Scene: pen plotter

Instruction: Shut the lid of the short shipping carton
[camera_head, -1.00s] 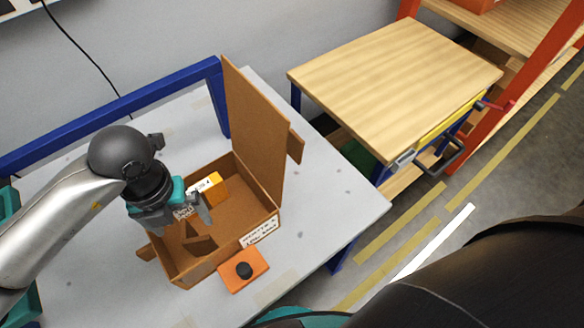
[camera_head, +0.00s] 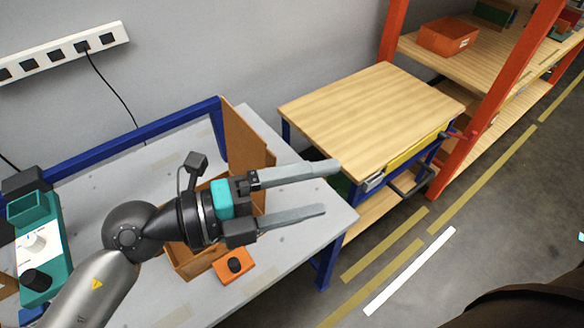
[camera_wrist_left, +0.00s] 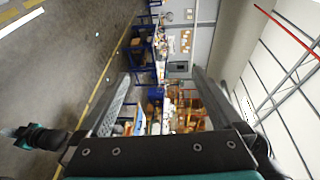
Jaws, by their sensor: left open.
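The short shipping carton (camera_head: 186,262) is a brown box on the grey table in the head view. Its lid (camera_head: 243,142) stands upright at the carton's far side, so the carton is open. My left arm and gripper cover much of the carton and part of the lid. My left gripper (camera_head: 332,190) is open and empty, held above the carton with its fingers pointing right, past the lid. In the left wrist view the two fingers (camera_wrist_left: 158,80) are spread apart with nothing between them.
An orange plate with a black knob (camera_head: 234,265) lies in front of the carton. A teal and white device (camera_head: 35,240) stands at the table's left. A blue rail (camera_head: 110,138) runs along the back. A wooden-topped cabinet (camera_head: 370,115) stands to the right, with floor beyond.

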